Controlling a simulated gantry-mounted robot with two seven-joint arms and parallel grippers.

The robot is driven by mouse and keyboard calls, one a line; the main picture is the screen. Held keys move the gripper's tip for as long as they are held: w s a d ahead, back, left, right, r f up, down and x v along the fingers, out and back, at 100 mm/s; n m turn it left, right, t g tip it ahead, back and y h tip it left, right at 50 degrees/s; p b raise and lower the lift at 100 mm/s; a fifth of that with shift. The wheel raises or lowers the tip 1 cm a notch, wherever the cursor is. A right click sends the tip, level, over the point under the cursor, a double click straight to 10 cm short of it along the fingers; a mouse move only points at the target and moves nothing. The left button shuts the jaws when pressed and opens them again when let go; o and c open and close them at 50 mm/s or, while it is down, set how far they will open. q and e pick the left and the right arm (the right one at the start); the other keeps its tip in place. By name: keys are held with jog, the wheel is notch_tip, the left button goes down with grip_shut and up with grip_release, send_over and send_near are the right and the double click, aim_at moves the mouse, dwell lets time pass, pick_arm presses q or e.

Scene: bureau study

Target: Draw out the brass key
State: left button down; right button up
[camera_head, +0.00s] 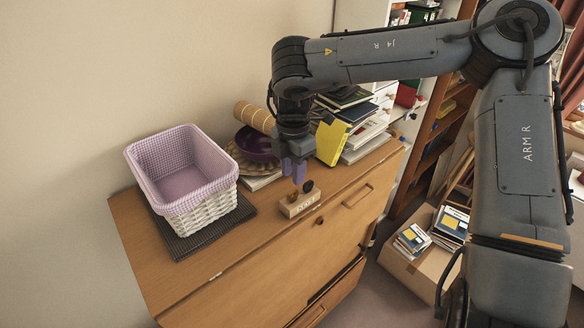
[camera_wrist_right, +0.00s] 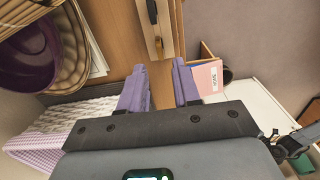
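A small wooden block (camera_head: 299,204) with a lettered front stands on top of the bureau. A brass-coloured key head (camera_head: 293,196) and a darker one (camera_head: 308,186) stick up from it. My right gripper (camera_head: 294,171) points down, above and just behind the block. Its purple fingers (camera_wrist_right: 159,87) are apart, with only bare wood seen between them. My left gripper is not in view.
A lilac-lined white basket (camera_head: 203,202) stands on a dark mat at the left. A purple bowl (camera_head: 254,146), a yellow box (camera_head: 330,141) and stacked books (camera_head: 366,134) stand behind the gripper. The bureau top (camera_head: 255,233) is clear at the front.

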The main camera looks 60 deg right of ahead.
aim_at(293, 192)
jog(key=shift+f+b, duration=2.1)
jog(key=shift+f, duration=1.1)
grip_shut()
jog(key=shift+r, duration=0.2)
jog(key=shift+r+p, duration=1.65)
jog(key=shift+r, duration=0.2)
jog(key=shift+r+p, duration=0.65)
jog(key=shift+r, duration=0.35)
